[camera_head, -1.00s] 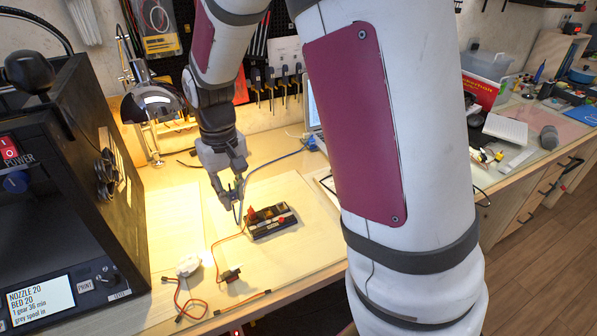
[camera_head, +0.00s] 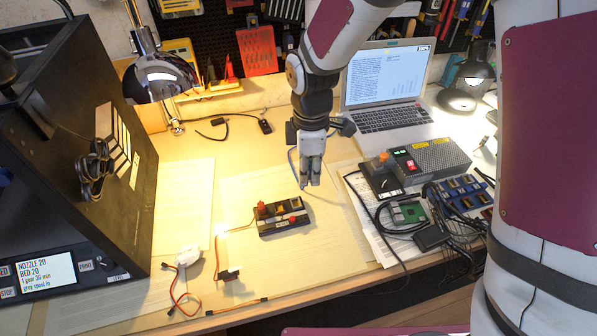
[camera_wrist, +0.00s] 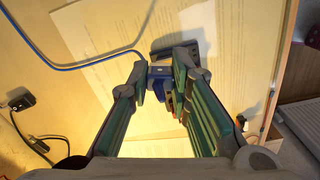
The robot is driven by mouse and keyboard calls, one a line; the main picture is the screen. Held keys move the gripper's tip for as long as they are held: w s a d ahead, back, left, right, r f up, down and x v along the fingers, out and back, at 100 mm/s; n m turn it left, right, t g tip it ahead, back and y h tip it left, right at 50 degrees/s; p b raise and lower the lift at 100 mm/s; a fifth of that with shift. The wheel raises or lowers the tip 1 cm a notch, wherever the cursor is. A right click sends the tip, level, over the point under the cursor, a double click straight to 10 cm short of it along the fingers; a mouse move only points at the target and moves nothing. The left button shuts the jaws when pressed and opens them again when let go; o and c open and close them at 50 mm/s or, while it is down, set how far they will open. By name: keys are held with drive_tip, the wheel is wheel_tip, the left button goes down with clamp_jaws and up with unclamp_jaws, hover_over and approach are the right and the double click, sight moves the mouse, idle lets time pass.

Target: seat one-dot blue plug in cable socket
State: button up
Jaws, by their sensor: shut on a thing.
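My gripper (camera_head: 311,184) is shut on a blue plug (camera_wrist: 158,84) with a blue cable (camera_wrist: 85,63) trailing to the left in the wrist view. I cannot make out any dot on the plug. In the head view the gripper points down, behind and right of a black socket block (camera_head: 284,229) with red and orange parts on top. The plug looks apart from the block. In the wrist view the block (camera_wrist: 205,48) is partly hidden behind the right finger. I cannot tell which opening is the cable socket.
A red-brown cable (camera_head: 178,290) and a white round part (camera_head: 188,255) lie front left. A black printer (camera_head: 75,165) stands at the left. A grey power box (camera_head: 435,160), a green board (camera_head: 408,212) and a laptop (camera_head: 388,85) are at the right. The pale board around the block is mostly clear.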

drive_tip(key=shift+s+a+f+n, duration=0.1)
drive_tip(key=shift+s+a+n, duration=0.15)
drive_tip(key=shift+a+n, duration=0.35)
drive_tip(key=shift+s+a+f+n, duration=0.1)
drive_tip(key=shift+s+a+n, duration=0.15)
drive_tip(key=shift+a+n, duration=0.3)
drive_tip(key=b, duration=0.3)
hover_over(297, 204)
drive_tip(key=shift+n, duration=0.35)
drive_tip(key=shift+a+f, duration=0.1)
drive_tip(key=shift+f, duration=2.7)
drive_tip(key=shift+f+b, duration=0.5)
drive_tip(key=shift+f, duration=0.15)
drive_tip(key=o, duration=0.9)
drive_tip(key=shift+c, duration=0.2)
drive_tip(key=shift+r, duration=0.1)
drive_tip(key=shift+r+p, duration=1.7)
drive_tip(key=shift+r, duration=0.7)
